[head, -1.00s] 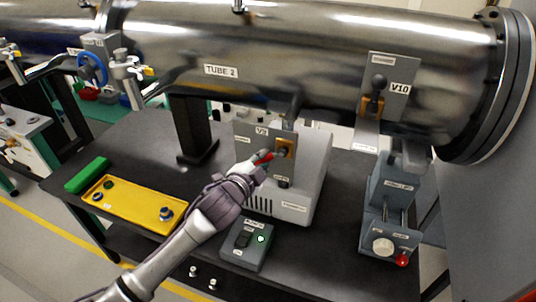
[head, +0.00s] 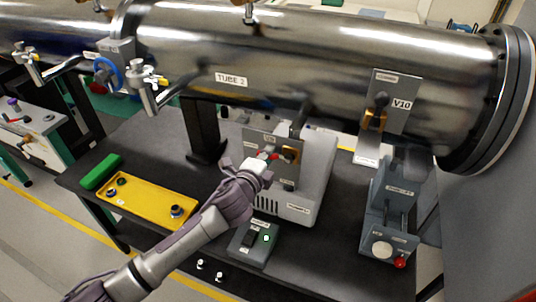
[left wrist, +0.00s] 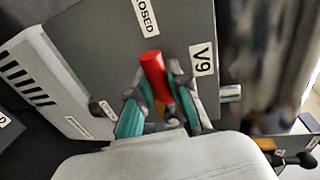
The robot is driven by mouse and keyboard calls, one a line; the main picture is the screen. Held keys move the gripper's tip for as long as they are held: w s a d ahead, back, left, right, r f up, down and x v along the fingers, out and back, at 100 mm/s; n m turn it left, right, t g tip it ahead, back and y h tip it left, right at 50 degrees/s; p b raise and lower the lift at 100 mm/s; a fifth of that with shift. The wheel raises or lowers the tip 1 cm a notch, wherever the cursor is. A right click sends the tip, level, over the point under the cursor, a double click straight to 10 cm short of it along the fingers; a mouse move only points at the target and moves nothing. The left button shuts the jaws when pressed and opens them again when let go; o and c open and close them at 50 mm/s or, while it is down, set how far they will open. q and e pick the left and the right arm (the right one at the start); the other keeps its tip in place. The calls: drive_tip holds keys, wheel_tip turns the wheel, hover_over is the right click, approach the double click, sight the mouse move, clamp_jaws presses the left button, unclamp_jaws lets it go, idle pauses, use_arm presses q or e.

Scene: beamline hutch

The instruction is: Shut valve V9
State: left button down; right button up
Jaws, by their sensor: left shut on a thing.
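Valve V9 sits on a grey plate (head: 256,137) under the tube, with a brass hub (head: 291,152) and a red-ended lever (head: 263,156). My left gripper (head: 267,160) is at the lever from the front left. In the left wrist view the red lever end (left wrist: 152,68) stands between the teal-padded fingers (left wrist: 155,108), which are shut on it. There the lever points toward the side with the CLOSED label (left wrist: 147,15); the V9 label (left wrist: 202,59) is beside it. The fingers partly hide the lever's base. My right gripper is not in view.
A grey box (head: 310,195) stands behind the plate. A small control box with a green light (head: 266,238) is below my gripper. A yellow tray (head: 145,203) and a green block (head: 101,171) lie left. Valve V10 (head: 374,118) is to the right.

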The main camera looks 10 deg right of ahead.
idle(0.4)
use_arm(q)
drive_tip(key=c, duration=1.1)
unclamp_jaws()
drive_tip(key=shift+s, duration=0.1)
drive_tip(key=v, duration=1.1)
drive_tip(key=shift+s+a+r, duration=0.1)
drive_tip(key=shift+s+a, duration=0.15)
drive_tip(key=shift+s, duration=0.1)
